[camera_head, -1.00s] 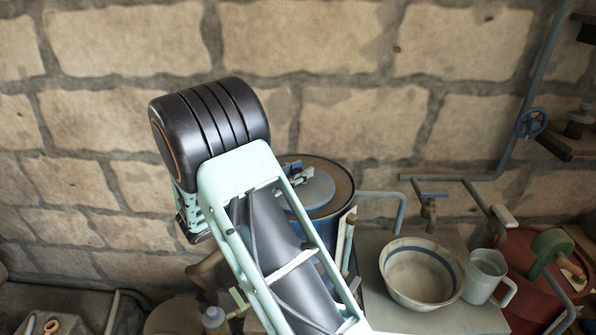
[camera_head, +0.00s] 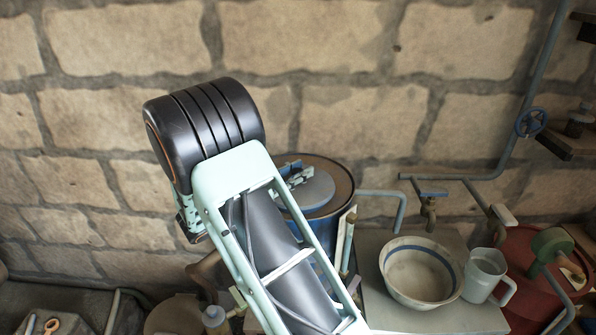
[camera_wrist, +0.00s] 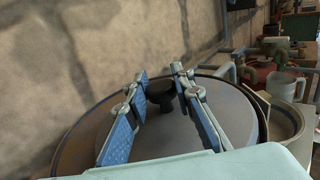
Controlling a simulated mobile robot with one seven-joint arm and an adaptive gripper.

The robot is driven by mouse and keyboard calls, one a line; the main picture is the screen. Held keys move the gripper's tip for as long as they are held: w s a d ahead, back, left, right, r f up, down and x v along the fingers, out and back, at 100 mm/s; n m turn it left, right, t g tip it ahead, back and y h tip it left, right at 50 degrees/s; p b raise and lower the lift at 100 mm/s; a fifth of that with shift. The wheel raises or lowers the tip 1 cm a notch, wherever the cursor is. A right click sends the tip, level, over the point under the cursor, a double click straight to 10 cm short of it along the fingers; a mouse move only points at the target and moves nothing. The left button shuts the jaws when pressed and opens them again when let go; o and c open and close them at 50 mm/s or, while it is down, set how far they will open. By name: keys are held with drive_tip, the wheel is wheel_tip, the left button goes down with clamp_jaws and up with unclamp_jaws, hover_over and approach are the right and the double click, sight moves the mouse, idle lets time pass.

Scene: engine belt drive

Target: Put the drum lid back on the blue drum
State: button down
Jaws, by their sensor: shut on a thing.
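The blue drum (camera_head: 326,232) stands against the wall behind my arm in the head view. Its brown rim (camera_head: 348,178) shows. The round grey drum lid (camera_head: 318,190) is over the drum's top, partly hidden by my arm, with brown drum top showing to its right. In the wrist view the lid (camera_wrist: 215,125) fills the lower middle, inside the dark drum rim (camera_wrist: 262,125). My gripper (camera_wrist: 161,88) has its blue-padded fingers on either side of the lid's black knob (camera_wrist: 160,96) and is shut on it. I cannot tell whether the lid rests on the drum or hangs just above.
A stone wall (camera_head: 330,50) is close behind the drum. A grey pipe (camera_head: 385,194) runs right of it. A striped bowl (camera_head: 421,272) and a pitcher (camera_head: 486,275) stand to the right, near a red drum (camera_head: 520,250). The wall above the drum is clear.

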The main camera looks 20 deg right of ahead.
drive_tip(key=shift+f, duration=0.1)
drive_tip(key=c, duration=1.6)
unclamp_jaws()
drive_tip(key=shift+a, duration=0.1)
